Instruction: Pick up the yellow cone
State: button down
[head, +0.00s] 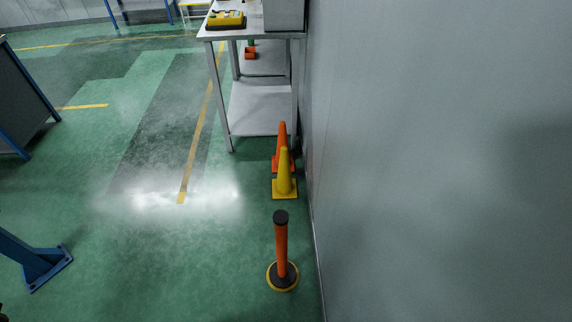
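The yellow cone (284,173) stands upright on the green floor in the head view, right of the picture's middle line and close to the grey wall. Its square yellow base rests flat on the floor. An orange cone (282,135) stands directly behind it and is partly hidden by it. My gripper is not in view.
An orange post (281,245) with a black top and round base stands in front of the yellow cone. A grey wall (440,160) runs along the right. A metal table (262,105) stands behind the cones. A blue foot (40,265) is at lower left. Floor left of the cones is clear.

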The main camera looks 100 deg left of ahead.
aim_at(285, 187)
jog(key=u, duration=2.7)
jog(key=i+j+z, duration=0.25)
jog(key=i+j, duration=0.3)
jog(key=i+j+z, duration=0.15)
jog(key=i+j, duration=0.15)
jog(key=i+j+z, duration=0.15)
jog(key=i+j, duration=0.15)
jog(key=i+j+z, duration=0.1)
jog(key=i+j, duration=0.15)
jog(key=j, duration=0.15)
jog(key=i+j+z, duration=0.15)
jog(key=j, duration=0.25)
jog(key=i+j+z, duration=0.15)
jog(key=i+j, duration=0.15)
jog(key=i+j+z, duration=0.1)
jog(key=j, duration=0.45)
jog(key=i, duration=0.1)
